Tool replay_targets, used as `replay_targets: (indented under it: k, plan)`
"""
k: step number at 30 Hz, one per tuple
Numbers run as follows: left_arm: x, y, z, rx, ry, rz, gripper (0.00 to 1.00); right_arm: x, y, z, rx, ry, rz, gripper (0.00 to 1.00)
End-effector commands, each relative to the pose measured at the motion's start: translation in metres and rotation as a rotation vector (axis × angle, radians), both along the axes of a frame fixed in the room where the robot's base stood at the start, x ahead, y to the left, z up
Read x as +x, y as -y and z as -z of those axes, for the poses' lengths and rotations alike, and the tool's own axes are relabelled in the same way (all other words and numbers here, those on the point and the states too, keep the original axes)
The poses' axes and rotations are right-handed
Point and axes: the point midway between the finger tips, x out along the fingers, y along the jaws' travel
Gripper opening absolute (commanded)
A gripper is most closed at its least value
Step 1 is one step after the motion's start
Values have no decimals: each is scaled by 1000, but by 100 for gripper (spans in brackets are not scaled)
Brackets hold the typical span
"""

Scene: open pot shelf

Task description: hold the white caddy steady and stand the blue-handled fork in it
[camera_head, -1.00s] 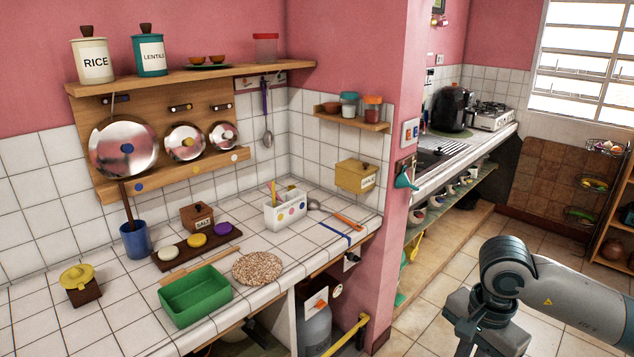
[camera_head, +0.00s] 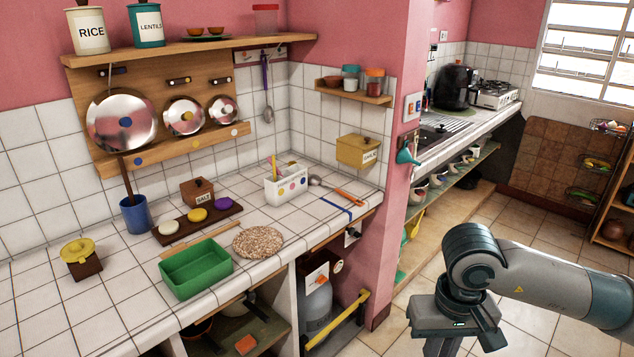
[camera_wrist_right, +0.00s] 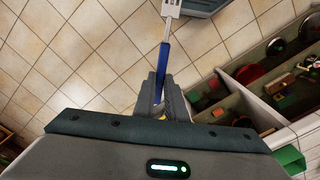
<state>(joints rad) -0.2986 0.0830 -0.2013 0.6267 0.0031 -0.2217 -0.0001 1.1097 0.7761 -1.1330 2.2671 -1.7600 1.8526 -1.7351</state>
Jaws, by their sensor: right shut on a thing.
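The white caddy (camera_head: 287,188) with coloured dots stands upright on the tiled counter near the wall corner. A thin yellow utensil (camera_head: 274,168) sticks up from it. In the right wrist view, my right gripper (camera_wrist_right: 160,88) is shut on the blue handle of the fork (camera_wrist_right: 164,60). The fork's pale metal head points away from the gripper, over the floor, its tip cut by the frame's top edge. My left gripper is in neither view.
Beside the caddy lie a metal spoon (camera_head: 318,182), an orange-handled utensil (camera_head: 350,198) and a blue strip (camera_head: 336,207). A green tray (camera_head: 196,269), a round speckled mat (camera_head: 258,242) and a yellow lidded box (camera_head: 357,150) are nearby. A pink wall end (camera_head: 398,250) stands right of the counter.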

Motion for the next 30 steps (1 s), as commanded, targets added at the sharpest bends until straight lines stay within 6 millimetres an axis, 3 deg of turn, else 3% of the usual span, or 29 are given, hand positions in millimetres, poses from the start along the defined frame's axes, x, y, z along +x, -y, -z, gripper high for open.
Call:
replay_targets:
  k: [12, 17, 23, 30]
  plan:
    - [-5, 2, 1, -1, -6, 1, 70, -1, -1, 1, 0, 0, -15, 0]
    - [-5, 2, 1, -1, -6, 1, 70, -2, -1, 11, 1, -4, -13, 0]
    - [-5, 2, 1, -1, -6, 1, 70, -9, -2, 49, 5, -9, -10, 0]
    - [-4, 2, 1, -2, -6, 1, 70, -27, -2, 112, 5, -9, -9, 0]
